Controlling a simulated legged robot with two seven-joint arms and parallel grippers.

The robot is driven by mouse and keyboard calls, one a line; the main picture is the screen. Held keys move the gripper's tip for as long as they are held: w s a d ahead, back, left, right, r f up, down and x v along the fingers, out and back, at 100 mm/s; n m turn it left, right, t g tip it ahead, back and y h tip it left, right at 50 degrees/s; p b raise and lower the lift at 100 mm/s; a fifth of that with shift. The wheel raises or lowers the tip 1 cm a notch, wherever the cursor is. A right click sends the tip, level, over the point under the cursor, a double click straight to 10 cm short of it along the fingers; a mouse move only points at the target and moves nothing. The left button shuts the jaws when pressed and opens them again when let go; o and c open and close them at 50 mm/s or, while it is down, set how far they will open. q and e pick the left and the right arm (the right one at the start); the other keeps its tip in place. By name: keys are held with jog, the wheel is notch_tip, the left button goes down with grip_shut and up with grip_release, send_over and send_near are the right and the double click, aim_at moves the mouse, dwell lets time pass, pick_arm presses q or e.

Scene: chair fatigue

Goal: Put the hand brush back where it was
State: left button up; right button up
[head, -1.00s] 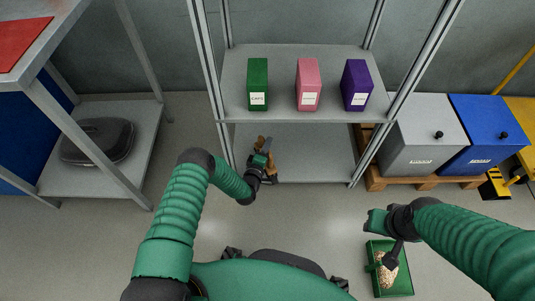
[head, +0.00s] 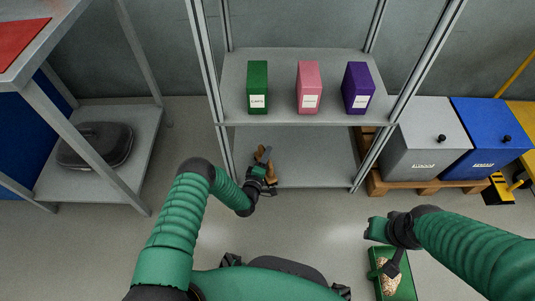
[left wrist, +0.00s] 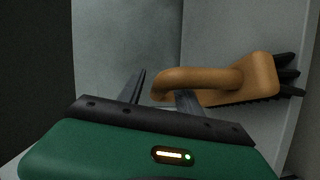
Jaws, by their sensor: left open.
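The hand brush, with a wooden handle and dark bristles, shows in the left wrist view (left wrist: 255,78) at the right, against the grey lower shelf (head: 315,158). In the head view the brush (head: 270,174) is partly hidden by my left gripper (head: 265,160), which is over the shelf's front left part. In the left wrist view my left gripper (left wrist: 160,88) is open. The handle's end shows between its fingers; contact cannot be told. My right gripper (head: 380,230) is at the lower right; its jaws are unclear.
Green, pink and purple boxes (head: 309,88) stand on the upper shelf. Shelf posts rise on both sides. A green pan (head: 406,288) with tan bits lies under my right arm. Grey and blue bins (head: 425,135) stand on a pallet at right. A table is at left.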

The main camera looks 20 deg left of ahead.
pick_arm(q)
jog(key=s+r+p, duration=0.2)
jog(key=s+p, duration=0.3)
jog(key=s, duration=0.5)
jog(key=w+r+m+g+h, duration=0.2)
jog(key=w+r+m+g, duration=0.25)
jog(key=r+m, duration=0.3)
notch_tip(320, 180, up, 8)
jog(key=s+m+g+y, duration=0.1)
jog(key=s+m+g, duration=0.2)
jog(key=m+g, duration=0.1)
jog(key=s+r+m+g, duration=0.1)
jog(key=s+r, duration=0.3)
jog(key=s, duration=0.3)
jog(key=s+a+r+m+g+y, duration=0.1)
jog(key=s+r, duration=0.3)
jog(key=s, duration=0.4)
jog(key=s+r+m+g, duration=0.2)
jog(key=s+r+g, duration=0.1)
jog(key=s, duration=0.4)
jog(key=shift+s+a+r+y, duration=0.15)
jog(key=shift+a+r+y, duration=0.2)
jog(key=shift+r, duration=0.45)
jog(key=shift+d+g, duration=0.1)
jog(key=shift+g, duration=0.15)
